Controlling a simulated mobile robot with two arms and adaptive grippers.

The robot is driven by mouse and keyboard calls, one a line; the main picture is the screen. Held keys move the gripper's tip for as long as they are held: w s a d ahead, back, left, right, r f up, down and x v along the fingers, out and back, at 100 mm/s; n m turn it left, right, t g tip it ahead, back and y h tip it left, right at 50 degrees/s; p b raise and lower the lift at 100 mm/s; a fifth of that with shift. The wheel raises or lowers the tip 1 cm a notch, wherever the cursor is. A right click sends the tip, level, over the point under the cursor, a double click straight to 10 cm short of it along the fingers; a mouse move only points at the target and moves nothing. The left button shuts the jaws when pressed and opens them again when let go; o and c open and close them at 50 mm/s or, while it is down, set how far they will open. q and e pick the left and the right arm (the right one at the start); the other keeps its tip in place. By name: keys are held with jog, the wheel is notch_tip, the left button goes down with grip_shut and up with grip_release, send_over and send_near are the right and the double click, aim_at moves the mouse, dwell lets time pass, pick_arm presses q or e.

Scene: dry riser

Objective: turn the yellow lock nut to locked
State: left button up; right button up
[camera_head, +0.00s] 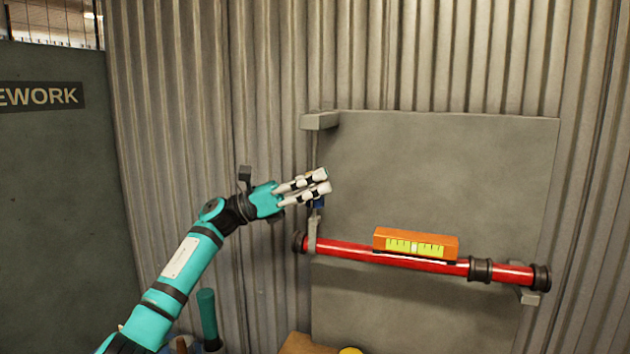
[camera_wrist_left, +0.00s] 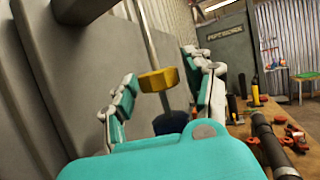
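The yellow lock nut (camera_wrist_left: 158,80) shows in the left wrist view, on an upright grey rod (camera_wrist_left: 150,35) with a dark blue part (camera_wrist_left: 171,123) below it. My left gripper (camera_head: 325,181) is open beside the grey panel in the head view. In the wrist view, its two fingers stand on either side of the nut with gaps showing; I cannot tell whether either touches it. In the head view the fingers hide the nut, and a bit of the blue part (camera_head: 317,203) shows just under them. My right gripper is in neither view.
A red pipe (camera_head: 350,251) with an orange spirit level (camera_head: 417,237) on it runs below the gripper, across the grey panel (camera_head: 440,170). A grey bracket (camera_head: 320,121) juts out above. The wrist view shows a wooden bench (camera_wrist_left: 250,130) with tools on the right.

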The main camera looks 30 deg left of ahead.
pick_arm(q)
jog(key=shift+o, duration=0.2)
jog(key=v, duration=1.2)
jog(key=shift+r, duration=0.1)
